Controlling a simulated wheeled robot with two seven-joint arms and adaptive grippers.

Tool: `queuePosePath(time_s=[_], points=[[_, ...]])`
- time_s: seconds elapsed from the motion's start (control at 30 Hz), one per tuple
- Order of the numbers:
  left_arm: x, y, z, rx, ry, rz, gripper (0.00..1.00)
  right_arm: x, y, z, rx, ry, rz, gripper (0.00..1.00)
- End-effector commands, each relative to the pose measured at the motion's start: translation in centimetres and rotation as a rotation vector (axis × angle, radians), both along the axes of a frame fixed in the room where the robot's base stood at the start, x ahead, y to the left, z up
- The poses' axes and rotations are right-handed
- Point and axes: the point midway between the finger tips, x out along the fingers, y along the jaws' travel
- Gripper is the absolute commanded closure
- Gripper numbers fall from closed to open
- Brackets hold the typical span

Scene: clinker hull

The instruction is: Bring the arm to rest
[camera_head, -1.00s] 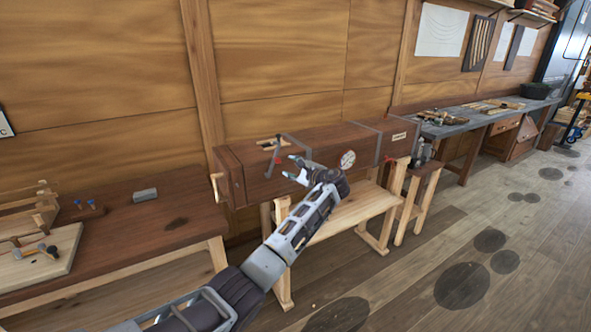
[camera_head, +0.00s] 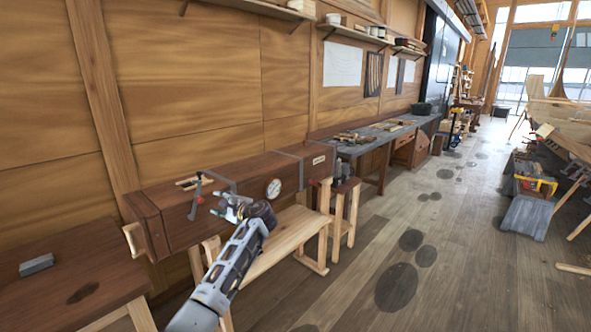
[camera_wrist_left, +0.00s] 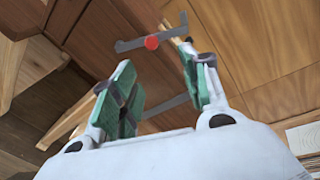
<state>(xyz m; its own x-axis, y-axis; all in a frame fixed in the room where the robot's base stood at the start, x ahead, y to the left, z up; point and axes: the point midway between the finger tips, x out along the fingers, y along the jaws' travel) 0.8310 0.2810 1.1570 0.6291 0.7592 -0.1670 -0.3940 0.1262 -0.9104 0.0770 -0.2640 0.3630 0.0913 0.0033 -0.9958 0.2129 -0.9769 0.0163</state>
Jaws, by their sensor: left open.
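My left arm comes in from the lower left in the head view, and its gripper (camera_head: 232,207) is in front of the long wooden box. The gripper is open and holds nothing; its green-padded fingers stand apart in the left wrist view (camera_wrist_left: 160,88). Behind the fingers, a grey lever with a red knob (camera_wrist_left: 152,43) shows on the box; the lever also shows in the head view (camera_head: 195,197). I cannot tell whether the gripper touches the box. My right gripper is not in view.
The long wooden box (camera_head: 170,215) with a round dial (camera_head: 273,188) stands on trestles along the wall. A brown bench (camera_head: 75,265) is at the left, a grey-topped bench (camera_head: 372,140) beyond. A grey block with tools (camera_head: 527,212) stands right. The floor (camera_head: 440,270) between is open.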

Motion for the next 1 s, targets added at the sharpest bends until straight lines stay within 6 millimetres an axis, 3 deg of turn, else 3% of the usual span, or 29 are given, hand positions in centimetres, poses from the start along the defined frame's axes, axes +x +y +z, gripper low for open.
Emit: queuePosePath(time_s=[0.27, 0.5, 0.73, 0.87, 1.0], points=[[4.1, -4.3, -0.9, -0.252, -0.208, -0.213, 0.54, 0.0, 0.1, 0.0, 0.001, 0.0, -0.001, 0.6], [6.9, -8.3, -4.0, -0.551, -0.31, -0.368, 0.54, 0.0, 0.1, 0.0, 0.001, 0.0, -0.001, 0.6], [8.7, -11.1, -7.4, -0.878, -0.389, -0.457, 0.54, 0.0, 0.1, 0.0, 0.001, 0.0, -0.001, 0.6], [8.6, -11.8, -11.9, -1.078, -0.409, -0.46, 0.54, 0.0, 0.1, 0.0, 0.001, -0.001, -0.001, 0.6], [7.1, -11.9, -18.4, -1.254, -0.407, -0.419, 0.54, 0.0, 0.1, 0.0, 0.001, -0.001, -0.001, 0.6]])
